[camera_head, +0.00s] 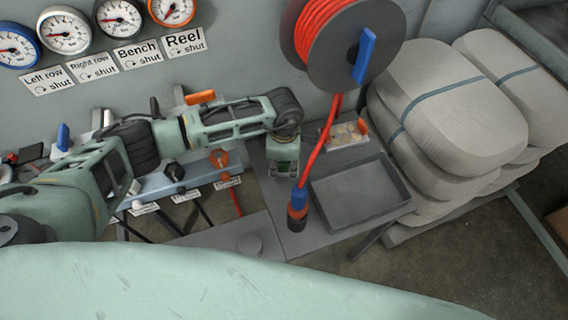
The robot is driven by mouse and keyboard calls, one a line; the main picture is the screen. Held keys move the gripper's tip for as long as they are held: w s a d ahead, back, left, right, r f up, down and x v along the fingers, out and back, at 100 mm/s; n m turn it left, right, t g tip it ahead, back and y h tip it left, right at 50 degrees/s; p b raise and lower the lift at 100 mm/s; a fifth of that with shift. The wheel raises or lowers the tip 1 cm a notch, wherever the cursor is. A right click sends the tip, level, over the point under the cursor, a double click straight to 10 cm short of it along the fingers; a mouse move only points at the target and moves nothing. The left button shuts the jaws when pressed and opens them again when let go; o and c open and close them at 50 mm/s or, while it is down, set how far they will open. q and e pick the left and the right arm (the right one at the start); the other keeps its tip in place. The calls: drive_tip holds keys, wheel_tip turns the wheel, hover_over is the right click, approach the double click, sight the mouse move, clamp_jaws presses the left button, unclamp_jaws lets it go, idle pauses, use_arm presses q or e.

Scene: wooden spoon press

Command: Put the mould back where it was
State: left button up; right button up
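I cannot make out a mould for certain in the head view. My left arm comes in from the left, and its gripper (284,170) points down over the grey bench (300,240). It is left of the grey tray (360,192). The fingertips are small and seen from above, so I cannot tell whether they are open or shut, or whether anything is between them. The tray looks empty. My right gripper is not in view.
A hose reel (345,45) with a blue handle hangs above; its orange hose (320,150) runs down to a blue-collared nozzle (297,205). Valves (219,158) stand left of the gripper. A small rack (346,134) sits behind the tray. Sacks (450,110) are piled at right.

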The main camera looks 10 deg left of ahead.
use_arm(q)
wheel_tip(320, 180, up, 12)
drive_tip(key=p, duration=0.7)
drive_tip(key=shift+s+p, duration=0.15)
drive_tip(key=shift+p, duration=0.15)
drive_tip(key=shift+r, duration=0.1)
